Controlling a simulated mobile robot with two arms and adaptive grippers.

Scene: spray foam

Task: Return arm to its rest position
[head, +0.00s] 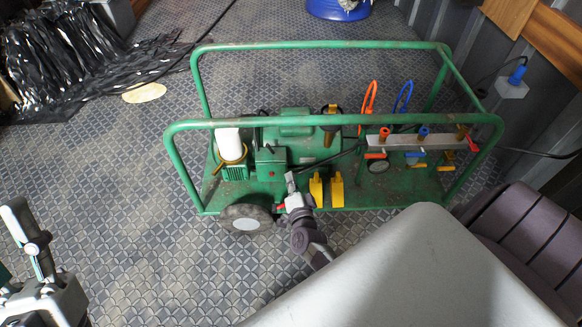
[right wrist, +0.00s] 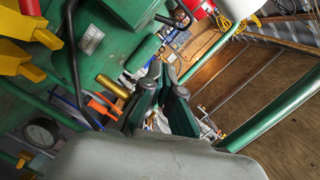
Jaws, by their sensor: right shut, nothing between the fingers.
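My right gripper (head: 291,184) is in front of the green spray foam machine (head: 283,124), beside its two yellow parts (head: 327,191). In the right wrist view its dark fingers (right wrist: 163,82) are shut and hold nothing. Parts of the machine lie behind them; I cannot tell whether they touch. My right arm reaches in from the lower right. My left gripper (head: 27,228) is partly in view at the lower left, away from the machine; its opening is unclear.
A green tube frame (head: 340,121) surrounds the machine, with a wheel (head: 246,219) at the front. Orange (head: 369,104) and blue (head: 403,97) hoses rise at the right. Black plastic sheeting (head: 60,60) lies at the left. The patterned floor (head: 130,190) between is clear.

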